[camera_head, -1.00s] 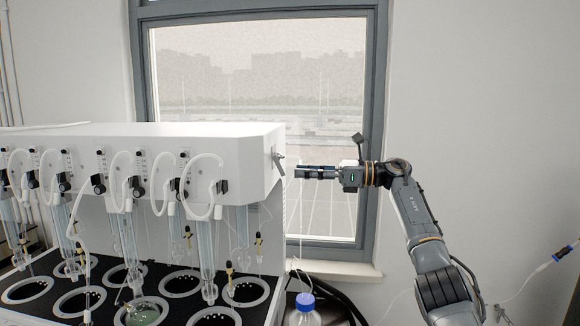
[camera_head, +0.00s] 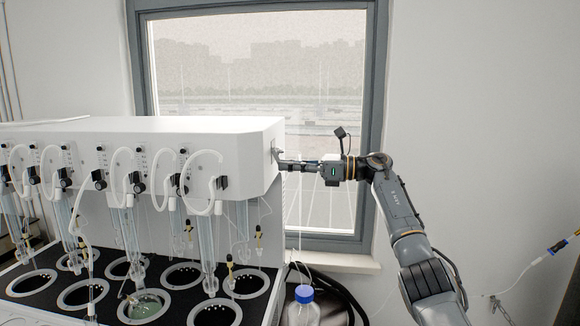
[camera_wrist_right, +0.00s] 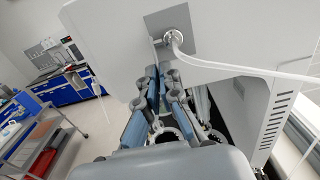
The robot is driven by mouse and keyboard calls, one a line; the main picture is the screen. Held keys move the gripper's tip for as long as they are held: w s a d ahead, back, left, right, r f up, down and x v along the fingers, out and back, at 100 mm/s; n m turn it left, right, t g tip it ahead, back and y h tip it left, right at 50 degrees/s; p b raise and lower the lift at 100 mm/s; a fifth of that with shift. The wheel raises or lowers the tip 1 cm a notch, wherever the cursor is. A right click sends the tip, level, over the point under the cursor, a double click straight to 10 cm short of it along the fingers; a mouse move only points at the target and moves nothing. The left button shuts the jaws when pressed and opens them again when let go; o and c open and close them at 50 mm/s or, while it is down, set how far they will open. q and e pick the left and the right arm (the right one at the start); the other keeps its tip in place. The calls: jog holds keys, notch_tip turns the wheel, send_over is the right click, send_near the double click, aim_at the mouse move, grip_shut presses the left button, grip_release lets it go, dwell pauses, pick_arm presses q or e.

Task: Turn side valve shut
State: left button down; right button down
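The side valve (camera_head: 275,153) is a small metal fitting on the right end face of the white distiller housing (camera_head: 200,140). In the right wrist view the valve (camera_wrist_right: 174,38) shows as a round metal fitting on a grey square plate, with a short lever to its left. My right gripper (camera_head: 283,164) reaches in from the right, its fingertips at the valve and partly covering it. In the wrist view the fingers (camera_wrist_right: 161,74) lie close together just below the lever; whether they hold it cannot be told. My left gripper is out of view.
A white hose (camera_wrist_right: 235,69) runs right from near the valve. Glass tubes hang over a black deck (camera_head: 105,292) with several ringed wells. A blue-capped bottle (camera_head: 304,307) stands below my right arm. The window (camera_head: 330,100) is behind.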

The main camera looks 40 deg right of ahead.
jog(key=t+y+b, duration=0.1)
jog(key=b, duration=0.3)
jog(key=w+f+t+y+b, duration=0.1)
jog(key=t+b, duration=0.1)
jog(key=b, duration=0.2)
jog(key=shift+a+f+y+b, duration=0.15)
jog(key=shift+a+y+b, duration=0.15)
jog(key=shift+a, duration=0.1)
jog(key=c, duration=1.6)
grip_release()
jog(key=shift+o, duration=0.2)
jog(key=v, duration=1.2)
jog(key=shift+a+f, duration=0.1)
